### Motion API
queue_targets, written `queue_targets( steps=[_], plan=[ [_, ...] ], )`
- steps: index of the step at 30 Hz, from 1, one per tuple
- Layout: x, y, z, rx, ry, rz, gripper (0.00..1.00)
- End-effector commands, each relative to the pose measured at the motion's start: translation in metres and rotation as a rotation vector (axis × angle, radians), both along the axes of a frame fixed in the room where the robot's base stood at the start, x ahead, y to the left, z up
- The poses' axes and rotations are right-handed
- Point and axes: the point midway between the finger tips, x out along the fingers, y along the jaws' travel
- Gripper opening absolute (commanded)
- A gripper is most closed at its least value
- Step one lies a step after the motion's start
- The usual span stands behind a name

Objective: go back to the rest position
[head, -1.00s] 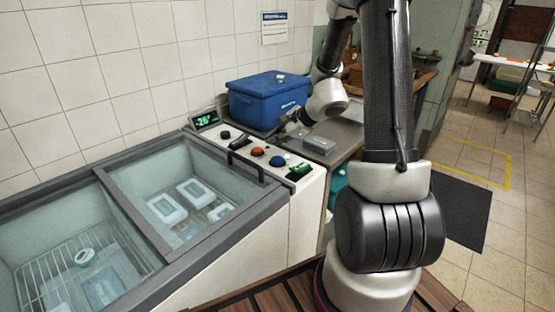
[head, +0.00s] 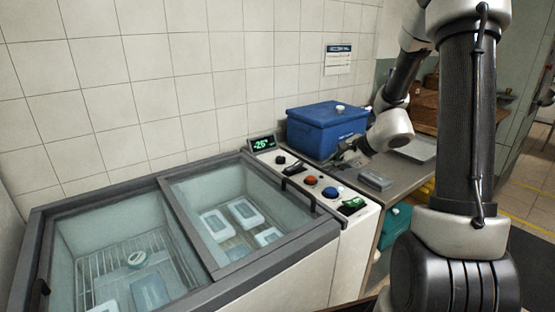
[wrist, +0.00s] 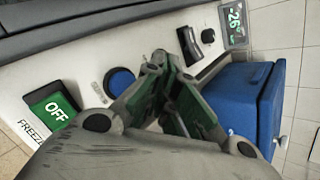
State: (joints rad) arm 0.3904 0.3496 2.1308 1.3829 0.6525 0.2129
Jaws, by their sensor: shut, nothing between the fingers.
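Behind the fingertips in that view lie the white control panel (wrist: 80,52) with a blue button (wrist: 119,80), a green OFF switch (wrist: 52,108) and a black switch. The cool box (wrist: 240,100) shows there to the right of the fingers.
The chest freezer (head: 285,262) has glass lids, with tubs inside. Its display (head: 263,143) reads about -26. A grey box (head: 375,181) lies on the counter right of the panel. A teal bin (head: 394,226) is below. Tiled wall stands behind.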

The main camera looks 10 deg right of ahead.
Motion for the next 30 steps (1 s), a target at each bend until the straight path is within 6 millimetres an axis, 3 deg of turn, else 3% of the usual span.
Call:
queue_targets(
  steps=[5,7,10,17,21,25,30],
  plan=[
    [-0.018,0.005,-0.006,-0.038,0.008,0.122,0.0],
    [-0.041,0.009,-0.016,-0.067,0.039,0.226,0.0],
    [-0.083,0.011,-0.012,-0.143,0.06,0.416,0.0],
    [-0.178,0.011,0.034,-0.401,0.061,0.899,0.0],
    [-0.229,0.0,0.069,-0.609,0.055,1.166,0.0],
    [-0.267,-0.013,0.102,-0.825,0.042,1.359,0.0],
    [-0.293,-0.019,0.136,-1.064,-0.021,1.463,0.0]
  ],
)
